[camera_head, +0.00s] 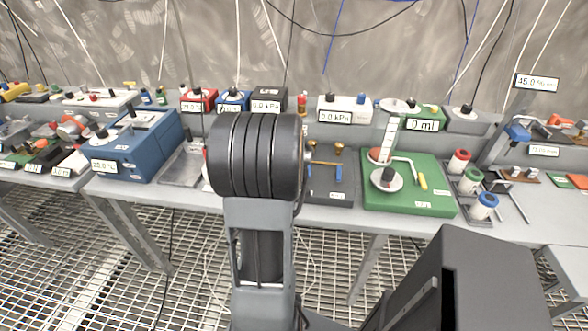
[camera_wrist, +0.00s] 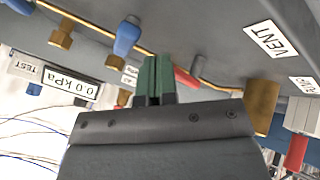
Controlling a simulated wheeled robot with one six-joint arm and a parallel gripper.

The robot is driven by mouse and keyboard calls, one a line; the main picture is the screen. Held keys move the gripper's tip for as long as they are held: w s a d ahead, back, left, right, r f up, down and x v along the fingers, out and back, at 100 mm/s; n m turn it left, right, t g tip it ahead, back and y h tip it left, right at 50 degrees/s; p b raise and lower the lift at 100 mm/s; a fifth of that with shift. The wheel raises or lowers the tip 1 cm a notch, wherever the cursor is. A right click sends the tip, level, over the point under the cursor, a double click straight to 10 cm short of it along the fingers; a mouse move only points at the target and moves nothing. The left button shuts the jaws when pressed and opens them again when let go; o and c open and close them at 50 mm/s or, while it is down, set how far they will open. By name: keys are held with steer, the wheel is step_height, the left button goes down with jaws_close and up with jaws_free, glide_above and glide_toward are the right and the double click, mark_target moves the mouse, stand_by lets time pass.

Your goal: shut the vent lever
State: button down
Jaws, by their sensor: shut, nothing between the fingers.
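The VENT label (camera_wrist: 271,39) is white and sits on the dark grey valve board in the upper right of the wrist view. My gripper (camera_wrist: 154,78) shows there as two dark green fingers close together, shut and empty. A red lever (camera_wrist: 187,77) lies just right of the fingertips, beside the thin brass pipe (camera_wrist: 215,86); I cannot tell whether they touch. A blue lever (camera_wrist: 127,36) is up and to the left. Which lever goes with the label is not certain. In the head view the dark board (camera_head: 328,192) is partly hidden by my arm, and my gripper is hidden.
Brass fittings (camera_wrist: 61,36) stand on the board. A 0.0 kPa display (camera_wrist: 72,88) is at left in the wrist view. In the head view, a green board (camera_head: 410,200) is right of the valve board and a blue box (camera_head: 140,145) is at left on the bench.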

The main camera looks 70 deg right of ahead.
steer(key=shift+s+d, duration=0.15)
steer(key=shift+d, duration=0.15)
stand_by(0.4)
steer(key=shift+r, duration=0.1)
steer(key=shift+a+r+p, duration=0.1)
steer(key=shift+r+p, duration=0.2)
steer(key=shift+p, duration=0.05)
steer(key=s+a+r+p, duration=0.4)
steer(key=r+p, duration=0.3)
steer(key=shift+r, duration=0.15)
steer(key=shift+s, duration=0.1)
stand_by(0.3)
